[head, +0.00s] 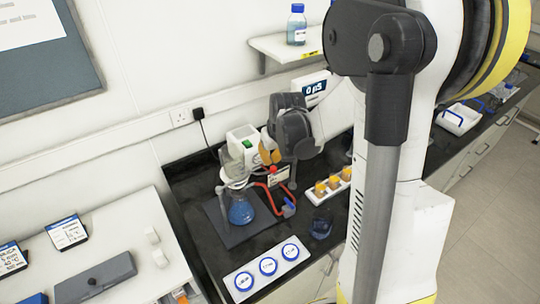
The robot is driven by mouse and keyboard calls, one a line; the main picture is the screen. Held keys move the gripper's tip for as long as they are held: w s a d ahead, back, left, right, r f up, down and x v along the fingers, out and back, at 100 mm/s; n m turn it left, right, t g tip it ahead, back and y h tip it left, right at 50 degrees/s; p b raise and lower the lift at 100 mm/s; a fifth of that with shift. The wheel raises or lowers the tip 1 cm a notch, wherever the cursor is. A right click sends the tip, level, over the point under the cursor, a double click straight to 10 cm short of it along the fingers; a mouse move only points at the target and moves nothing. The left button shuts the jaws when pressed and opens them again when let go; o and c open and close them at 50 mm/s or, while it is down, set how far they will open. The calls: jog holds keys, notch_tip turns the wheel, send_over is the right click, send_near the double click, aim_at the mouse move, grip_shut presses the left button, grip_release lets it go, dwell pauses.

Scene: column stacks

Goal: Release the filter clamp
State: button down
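A filter flask (241,212) with blue liquid stands upright on a dark mat (217,222) on the black bench. A clear glass funnel (229,163) sits above it. A pale ring or collar shows around the joint between them; I cannot make out the clamp clearly. A red hose (269,199) runs from the flask to the right. My gripper (268,150) is just right of the funnel top, with orange-yellow pads beneath its dark grey body. Whether it touches the glassware or holds anything is too small to tell.
A white box with a green display (243,138) stands behind the glassware. A rack with orange pieces (331,186) and a dark blue bottle (321,224) are to the right. A white tray (245,270) with three blue-rimmed dishes lies in front. My arm hides part of the bench.

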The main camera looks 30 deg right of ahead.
jog(key=shift+s, duration=0.15)
jog(key=shift+s+a+m+h+b, duration=0.1)
jog(key=shift+s+m+h+b, duration=0.25)
jog(key=shift+s+m, duration=0.8)
jog(key=s+a+m+g+h+b, duration=0.2)
jog(key=s+a+m+g, duration=0.1)
jog(key=s+a+m, duration=0.8)
jog(key=shift+s+a+h, duration=0.35)
jog(key=shift+s+a, duration=1.65)
jog(key=shift+s, duration=0.7)
